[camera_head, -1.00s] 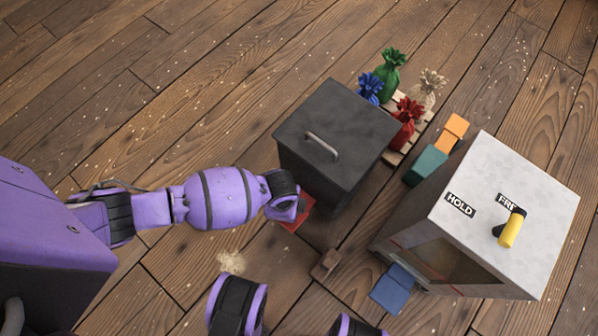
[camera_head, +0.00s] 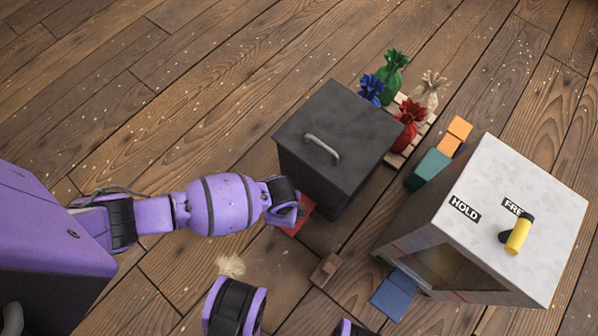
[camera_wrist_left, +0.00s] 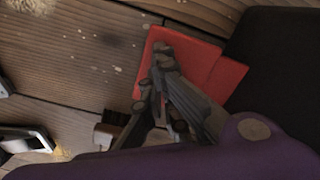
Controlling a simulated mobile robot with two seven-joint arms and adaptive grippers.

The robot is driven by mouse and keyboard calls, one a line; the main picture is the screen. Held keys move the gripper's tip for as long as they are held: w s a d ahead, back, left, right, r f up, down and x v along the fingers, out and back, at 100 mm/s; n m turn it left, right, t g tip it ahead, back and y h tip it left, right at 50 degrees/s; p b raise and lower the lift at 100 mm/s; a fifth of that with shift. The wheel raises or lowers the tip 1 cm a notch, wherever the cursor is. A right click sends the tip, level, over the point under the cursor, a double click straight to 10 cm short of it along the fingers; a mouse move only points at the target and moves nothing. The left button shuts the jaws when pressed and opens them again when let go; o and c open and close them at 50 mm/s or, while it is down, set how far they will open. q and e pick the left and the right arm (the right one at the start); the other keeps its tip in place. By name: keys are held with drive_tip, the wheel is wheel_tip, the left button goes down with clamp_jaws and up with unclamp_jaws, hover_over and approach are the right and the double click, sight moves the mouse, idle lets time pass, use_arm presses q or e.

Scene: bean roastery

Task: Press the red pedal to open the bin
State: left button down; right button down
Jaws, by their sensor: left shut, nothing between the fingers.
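The red pedal (camera_head: 303,214) sticks out at the base of the dark grey bin (camera_head: 335,150), close to the floor. The bin's lid is shut, with a grey handle (camera_head: 322,147) on top. My left arm reaches in from the left and ends over the pedal, hiding part of it; the fingers are hidden in the head view. In the left wrist view my left gripper (camera_wrist_left: 162,72) is shut and empty, with its fingertips over the red pedal (camera_wrist_left: 218,78). I cannot tell whether they touch it.
A white-topped box (camera_head: 510,205) with a yellow lever (camera_head: 518,235) stands at the right. Tied sacks (camera_head: 408,125) sit on a pallet behind the bin. The wooden floor behind is clear.

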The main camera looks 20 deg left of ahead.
use_arm(q)
drive_tip(key=shift+f, duration=0.25)
use_arm(e)
drive_tip(key=shift+s+f, duration=0.15)
drive_tip(key=shift+s, duration=0.2)
use_arm(q)
drive_tip(key=shift+f+b, duration=0.5)
drive_tip(key=shift+f, duration=0.5)
use_arm(e)
drive_tip(key=shift+w+f, duration=0.3)
drive_tip(key=shift+f, duration=0.2)
use_arm(q)
drive_tip(key=shift+s+a+f, duration=0.1)
use_arm(e)
drive_tip(key=shift+s, duration=0.15)
